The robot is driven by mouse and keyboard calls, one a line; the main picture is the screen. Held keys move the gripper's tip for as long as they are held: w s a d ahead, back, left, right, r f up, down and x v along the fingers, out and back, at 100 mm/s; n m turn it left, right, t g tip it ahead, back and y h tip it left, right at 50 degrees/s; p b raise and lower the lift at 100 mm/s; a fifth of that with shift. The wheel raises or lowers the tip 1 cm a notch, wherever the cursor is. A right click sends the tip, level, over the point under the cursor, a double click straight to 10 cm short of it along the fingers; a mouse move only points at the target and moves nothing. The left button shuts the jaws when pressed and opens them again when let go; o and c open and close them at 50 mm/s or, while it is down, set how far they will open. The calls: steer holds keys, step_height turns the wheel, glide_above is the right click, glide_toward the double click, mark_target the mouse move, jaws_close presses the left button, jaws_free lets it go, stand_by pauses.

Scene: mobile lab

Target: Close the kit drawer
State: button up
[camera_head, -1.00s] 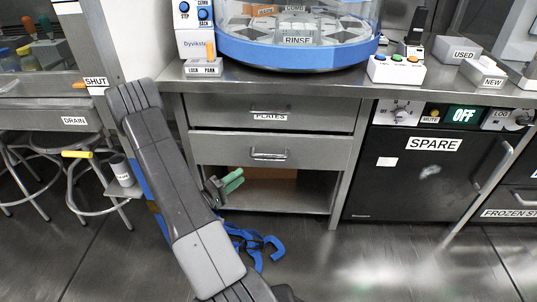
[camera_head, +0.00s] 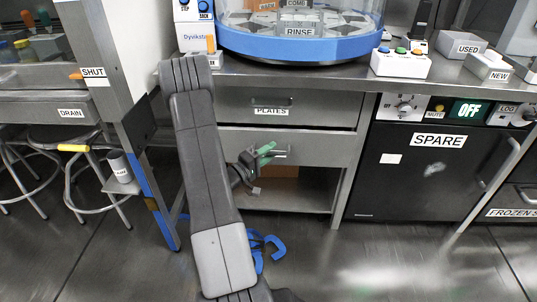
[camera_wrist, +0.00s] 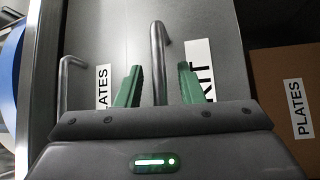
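The kit drawer (camera_head: 320,148) is the lower drawer under the counter, below the drawer labelled PLATES (camera_head: 310,108). How far it stands out from the cabinet is hard to tell. Its KIT label (camera_wrist: 199,70) shows in the wrist view, partly hidden behind a finger. My gripper (camera_head: 266,155) is in front of the drawer, at its handle. In the wrist view, my green fingers (camera_wrist: 158,82) are apart, and the drawer's bar handle (camera_wrist: 158,45) shows between them. I cannot tell whether either finger touches it.
Below the drawer is an open shelf with a brown box (camera_wrist: 291,92). A black SPARE unit (camera_head: 430,175) stands to the right. A blue-striped post (camera_head: 156,200) and stools (camera_head: 70,160) are at left. Blue pieces (camera_head: 262,247) lie on the floor. Open floor lies at front right.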

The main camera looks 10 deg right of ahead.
jaws_close()
steer(key=shift+w, duration=0.1)
steer(key=shift+w+d+p, duration=0.25)
steer(key=shift+w, duration=0.55)
steer(key=shift+w+d+p, duration=0.2)
steer(key=shift+w+p, duration=0.05)
steer(key=shift+w, duration=0.55)
steer(key=shift+r, duration=0.1)
jaws_free()
steer(key=shift+d, duration=0.1)
